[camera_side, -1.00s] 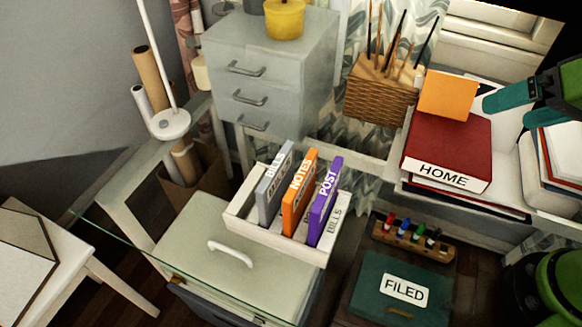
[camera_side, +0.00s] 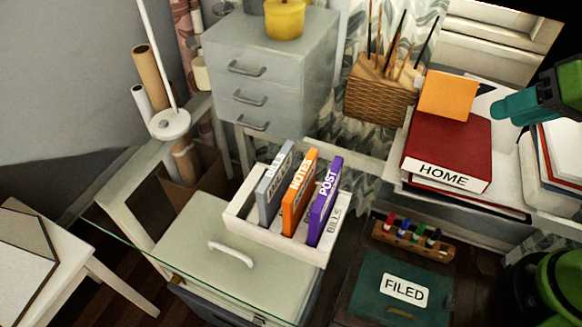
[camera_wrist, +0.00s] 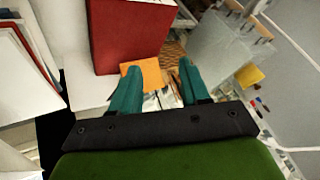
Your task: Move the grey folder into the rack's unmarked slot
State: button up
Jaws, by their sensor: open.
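The grey folder (camera_side: 272,188), lettered BILLS, stands upright in the left part of the white rack (camera_side: 278,240). An orange NOTES folder (camera_side: 298,196) and a purple POST folder (camera_side: 325,203) stand to its right. A BILLS label shows on the rack's front at the right end, below the purple folder. The other slot markings are too small or hidden, so I cannot tell which slot is unmarked. My gripper (camera_side: 498,110) is at the right, far from the rack, beside the orange block. In the wrist view my gripper's teal fingers (camera_wrist: 159,66) are apart and empty.
The red HOME book (camera_side: 447,138) bears the orange block (camera_side: 447,95), close to my gripper. A grey drawer unit (camera_side: 265,70) and a wicker basket (camera_side: 378,100) stand behind.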

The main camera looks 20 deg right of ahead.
jog(key=a+f, duration=0.1)
notch_tip(320, 180, up, 3)
jog(key=m+g+h, duration=0.2)
jog(key=m+g, duration=0.3)
jog(key=g, duration=0.2)
send_over(275, 165)
notch_tip(275, 165, down, 16)
jog(key=shift+f, duration=0.1)
grip_shut()
